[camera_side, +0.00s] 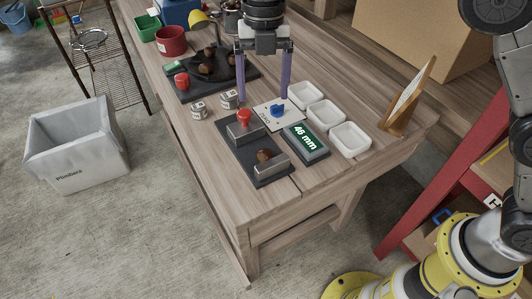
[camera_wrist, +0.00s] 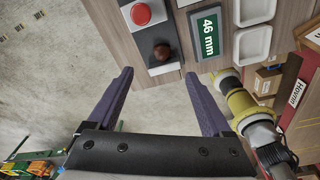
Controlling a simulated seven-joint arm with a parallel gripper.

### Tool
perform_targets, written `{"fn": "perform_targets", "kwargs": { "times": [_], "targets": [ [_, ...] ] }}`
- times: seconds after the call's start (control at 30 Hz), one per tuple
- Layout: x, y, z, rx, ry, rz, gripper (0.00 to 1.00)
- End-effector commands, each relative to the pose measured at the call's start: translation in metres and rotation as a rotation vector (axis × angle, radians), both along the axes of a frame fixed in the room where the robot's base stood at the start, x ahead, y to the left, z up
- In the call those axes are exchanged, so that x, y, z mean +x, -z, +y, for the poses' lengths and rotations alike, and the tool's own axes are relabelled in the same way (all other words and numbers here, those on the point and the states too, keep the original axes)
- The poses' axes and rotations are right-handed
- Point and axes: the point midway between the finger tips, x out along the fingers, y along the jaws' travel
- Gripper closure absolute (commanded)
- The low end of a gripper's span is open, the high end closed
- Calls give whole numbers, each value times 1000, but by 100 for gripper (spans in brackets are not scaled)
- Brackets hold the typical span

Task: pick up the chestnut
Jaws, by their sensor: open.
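A brown chestnut (camera_side: 265,156) sits on a dark measuring plate (camera_side: 241,155) between two grey blocks, near the front of the wooden table. In the wrist view the chestnut (camera_wrist: 162,51) appears just past and between the fingertips. My gripper (camera_side: 263,98) is open and empty, its two purple fingers pointing down above the table. In the side view it is farther back than this chestnut, over the area of the white card. The gripper (camera_wrist: 158,74) also shows in the wrist view, with nothing between its fingers.
A display reading 46 mm (camera_side: 306,141) stands right of the plate. Three white trays (camera_side: 350,139) line the right side. A red knob (camera_side: 244,117) rises at the plate's back. More chestnuts lie on a dark tray (camera_side: 240,81) farther back. A tilted wooden stand (camera_side: 407,98) is at right.

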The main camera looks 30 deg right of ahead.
Motion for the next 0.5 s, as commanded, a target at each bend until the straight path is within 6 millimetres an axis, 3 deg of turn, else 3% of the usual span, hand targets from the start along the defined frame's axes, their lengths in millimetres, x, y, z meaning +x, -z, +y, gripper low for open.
{"fn": "perform_targets", "kwargs": {
  "times": [0.13, 0.5],
  "targets": [
    [-7, 20, 11, -16, -24, 28, 16],
    [-15, 81, 13, -15, -23, 28, 16]
  ]
}}
